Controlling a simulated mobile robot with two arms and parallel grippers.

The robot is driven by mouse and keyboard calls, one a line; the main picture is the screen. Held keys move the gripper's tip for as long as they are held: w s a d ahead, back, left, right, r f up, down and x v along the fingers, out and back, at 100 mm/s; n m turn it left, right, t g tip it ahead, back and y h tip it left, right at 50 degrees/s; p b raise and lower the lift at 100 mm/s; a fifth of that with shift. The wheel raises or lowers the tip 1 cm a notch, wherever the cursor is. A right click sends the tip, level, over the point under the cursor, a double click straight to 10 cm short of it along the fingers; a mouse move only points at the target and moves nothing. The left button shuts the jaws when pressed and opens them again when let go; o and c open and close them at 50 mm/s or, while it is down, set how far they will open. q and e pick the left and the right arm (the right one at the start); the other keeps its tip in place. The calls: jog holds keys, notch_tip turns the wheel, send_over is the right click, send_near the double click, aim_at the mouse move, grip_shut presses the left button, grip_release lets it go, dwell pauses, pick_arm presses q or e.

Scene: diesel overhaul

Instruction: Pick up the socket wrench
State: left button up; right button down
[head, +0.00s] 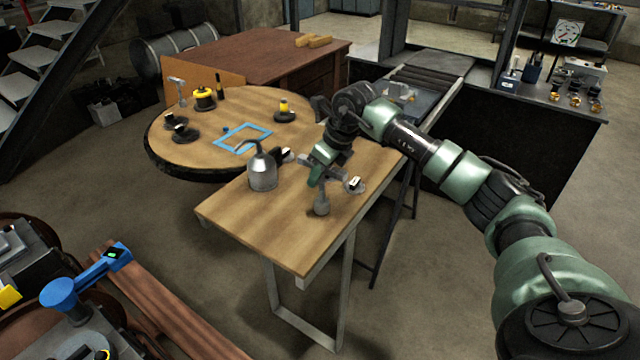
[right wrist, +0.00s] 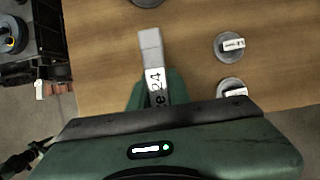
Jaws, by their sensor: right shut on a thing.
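My right gripper (head: 318,178) is over the narrow wooden table, its jaws pointing down. It is shut on a grey metal tool, which I take to be the socket wrench (right wrist: 150,48). In the right wrist view the tool sticks out from the jaws as a straight grey bar. In the head view a grey rounded piece (head: 321,206) shows just below the jaws, low over the tabletop. I cannot tell whether it touches the wood. My left gripper is not in view.
A grey oil can (head: 262,172) stands left of the gripper. Small labelled round parts (head: 355,186) lie close by, two of them in the wrist view (right wrist: 229,46). The round table behind holds a blue frame (head: 242,138) and a yellow-black item (head: 204,98). The tabletop's front left (head: 250,215) is clear.

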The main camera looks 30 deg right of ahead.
jog(key=shift+r, duration=0.2)
notch_tip(320, 180, up, 20)
jog(key=b, duration=0.1)
jog(key=shift+f, duration=0.2)
dwell(1.8)
